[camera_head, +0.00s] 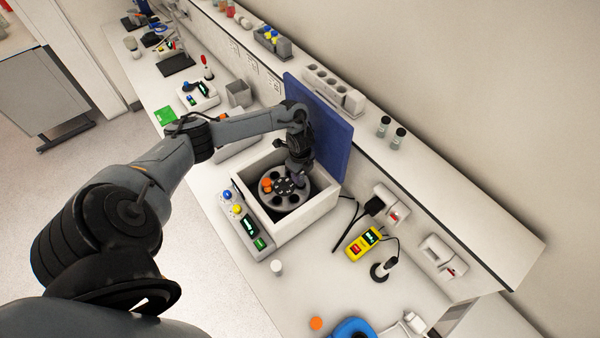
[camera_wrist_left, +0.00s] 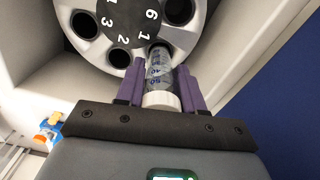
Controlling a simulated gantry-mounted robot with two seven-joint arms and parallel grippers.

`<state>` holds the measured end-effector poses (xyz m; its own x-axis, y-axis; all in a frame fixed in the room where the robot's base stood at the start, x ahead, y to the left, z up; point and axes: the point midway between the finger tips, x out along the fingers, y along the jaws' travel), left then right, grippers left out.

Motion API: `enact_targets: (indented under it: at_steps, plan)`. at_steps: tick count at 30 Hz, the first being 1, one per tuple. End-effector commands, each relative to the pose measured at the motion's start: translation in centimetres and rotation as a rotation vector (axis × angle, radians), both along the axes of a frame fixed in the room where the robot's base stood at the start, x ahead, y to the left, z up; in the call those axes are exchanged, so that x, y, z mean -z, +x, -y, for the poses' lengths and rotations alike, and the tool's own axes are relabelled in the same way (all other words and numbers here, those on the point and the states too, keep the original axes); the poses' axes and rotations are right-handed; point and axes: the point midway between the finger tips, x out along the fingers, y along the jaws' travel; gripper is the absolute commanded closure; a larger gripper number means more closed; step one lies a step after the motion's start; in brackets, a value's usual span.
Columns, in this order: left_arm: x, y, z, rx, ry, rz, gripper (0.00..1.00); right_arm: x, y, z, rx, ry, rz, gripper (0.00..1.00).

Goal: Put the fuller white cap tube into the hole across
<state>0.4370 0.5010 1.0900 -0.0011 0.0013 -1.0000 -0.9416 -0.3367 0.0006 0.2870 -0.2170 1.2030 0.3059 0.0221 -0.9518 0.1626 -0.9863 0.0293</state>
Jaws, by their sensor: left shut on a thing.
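My left gripper (camera_head: 298,179) is over the far right side of the rotor (camera_head: 270,200) inside the open centrifuge (camera_head: 319,208). In the left wrist view its purple fingers (camera_wrist_left: 161,86) are shut on a clear, graduated tube with a white cap (camera_wrist_left: 161,100). The tube's far end meets the rotor (camera_wrist_left: 196,17) at the slot by the number 1; how deep it sits is hidden. A tube with an orange cap (camera_head: 267,184) sits in the rotor's left side. Other dark rotor holes look empty. My right gripper is not in view.
The blue lid (camera_head: 333,135) stands open behind the centrifuge. A control panel (camera_head: 250,227) runs along its front. A small white cup-like item (camera_head: 277,267), a yellow meter (camera_head: 363,243) and an orange cap (camera_head: 316,323) are on the bench. Two small vials (camera_head: 391,128) stand on the shelf.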

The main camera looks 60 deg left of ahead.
Motion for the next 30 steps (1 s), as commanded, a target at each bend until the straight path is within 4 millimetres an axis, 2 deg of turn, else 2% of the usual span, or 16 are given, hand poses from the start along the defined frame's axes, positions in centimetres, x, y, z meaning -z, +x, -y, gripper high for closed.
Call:
enact_targets:
  at_steps: [19,30]
  plan:
    - [-0.08,0.02,0.05,0.001,-0.001,0.000,0.94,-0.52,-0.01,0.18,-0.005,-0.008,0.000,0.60]
    - [0.57,0.02,0.05,0.001,-0.001,0.000,0.94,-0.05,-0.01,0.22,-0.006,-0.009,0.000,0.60]
